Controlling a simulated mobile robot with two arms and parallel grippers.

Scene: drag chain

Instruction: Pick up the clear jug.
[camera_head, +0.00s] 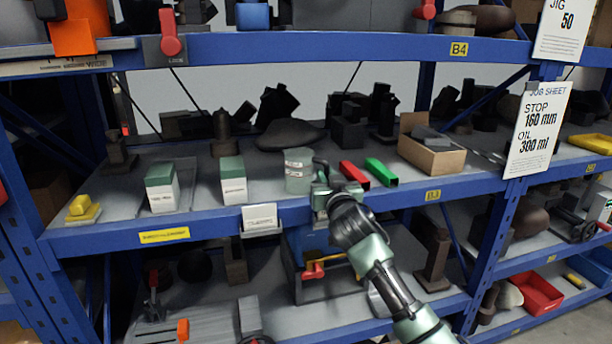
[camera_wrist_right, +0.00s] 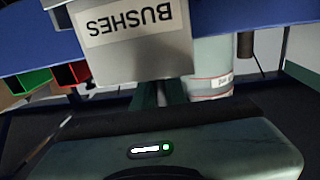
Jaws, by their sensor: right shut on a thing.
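The clear jug (camera_head: 298,171) is a pale greenish see-through vessel with white labels, upright on the middle shelf near its front edge. My right gripper (camera_head: 322,186) is at the jug's right side, shut on it, apparently at the handle; the grip itself is hard to make out. In the right wrist view, which is upside down, the jug (camera_wrist_right: 212,68) stands beside the fingers (camera_wrist_right: 160,92), with a red line and a small label on it. A grey piece labelled BUSHES hides part of that view. My left gripper is not in view.
A cardboard box (camera_head: 432,158) stands farther right. Two green-topped white boxes (camera_head: 233,190) (camera_head: 162,196) stand to the left. The upper shelf (camera_head: 330,45) runs above.

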